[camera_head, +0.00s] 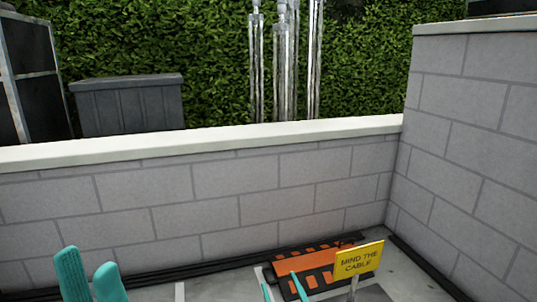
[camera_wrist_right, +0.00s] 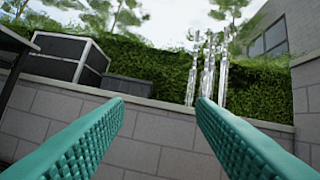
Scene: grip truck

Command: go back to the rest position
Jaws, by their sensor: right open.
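My left gripper (camera_head: 88,275) shows at the bottom left of the head view. Its two teal fingers stand apart with nothing between them. My right gripper (camera_head: 283,285) shows at the bottom, right of the middle, as two thin teal fingers in front of the orange and black striped pieces. In the right wrist view (camera_wrist_right: 160,103) its fingers are wide apart and empty, facing the wall and the hedge. Both arms are out of view below.
A grey block wall (camera_head: 240,210) with a pale top runs across, meeting a higher wall (camera_head: 470,140) at the right. A yellow "MIND THE CABLE" sign (camera_head: 358,260) stands by orange and black striped pieces (camera_head: 320,281). A grey box (camera_head: 128,106) and metal poles (camera_head: 284,70) stand behind.

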